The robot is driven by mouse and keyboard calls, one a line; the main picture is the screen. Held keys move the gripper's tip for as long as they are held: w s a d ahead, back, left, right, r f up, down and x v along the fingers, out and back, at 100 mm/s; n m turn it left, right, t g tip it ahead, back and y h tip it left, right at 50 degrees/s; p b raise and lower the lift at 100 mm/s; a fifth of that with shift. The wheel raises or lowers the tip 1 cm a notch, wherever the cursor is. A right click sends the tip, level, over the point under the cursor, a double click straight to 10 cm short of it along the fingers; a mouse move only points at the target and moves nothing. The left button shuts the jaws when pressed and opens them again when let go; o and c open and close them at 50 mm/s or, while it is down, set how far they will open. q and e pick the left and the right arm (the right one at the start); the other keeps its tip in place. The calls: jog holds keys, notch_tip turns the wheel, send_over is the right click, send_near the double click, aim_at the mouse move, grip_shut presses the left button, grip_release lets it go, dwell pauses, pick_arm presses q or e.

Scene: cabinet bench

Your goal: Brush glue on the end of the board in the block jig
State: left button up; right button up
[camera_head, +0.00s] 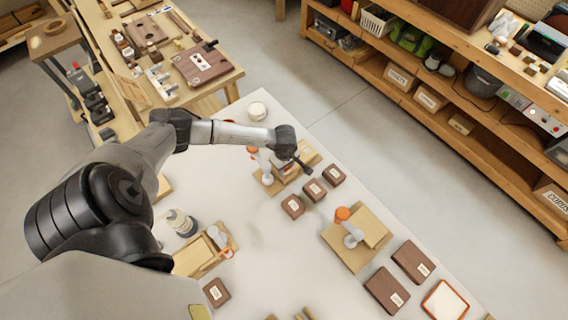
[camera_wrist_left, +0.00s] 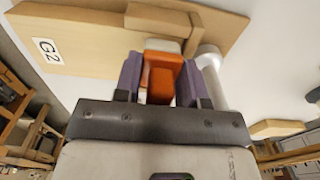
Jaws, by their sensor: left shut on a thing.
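My left gripper (camera_wrist_left: 160,80) has its purple fingers closed on an orange piece (camera_wrist_left: 163,72) with a pale end; I cannot tell for sure whether it is the brush. In the head view this gripper (camera_head: 303,167) is over the right side of a wooden jig (camera_head: 267,184) with a white post (camera_head: 264,164) and orange knob (camera_head: 252,149). Beyond the fingers in the wrist view lies a wooden plate (camera_wrist_left: 90,50) labelled G2, with a wooden block (camera_wrist_left: 160,18) on it. A pale cylinder (camera_wrist_left: 208,62) stands beside the right finger. Glue is not visible. My right gripper is out of view.
A second jig (camera_head: 345,252) with an orange knob (camera_head: 342,213) stands to the right. Several dark labelled blocks (camera_head: 293,206) lie between. A bottle (camera_head: 181,222) and another wooden fixture (camera_head: 192,262) are nearer. A white round container (camera_head: 257,110) stands at the far edge.

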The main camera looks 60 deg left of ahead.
pick_arm(q)
jog(key=shift+a, duration=0.15)
jog(key=shift+s+a+f+b, duration=0.1)
jog(key=shift+a+f+b, duration=0.05)
jog(key=shift+a+b, duration=0.35)
jog(key=shift+a, duration=0.25)
jog(key=shift+a, duration=0.1)
jog(key=shift+s+a, duration=0.2)
jog(key=shift+a, duration=0.5)
jog(key=shift+d, duration=0.15)
jog(key=shift+w+d+r, duration=0.15)
jog(key=shift+d+r, duration=0.05)
jog(key=shift+d, duration=0.6)
jog(key=shift+d, duration=0.1)
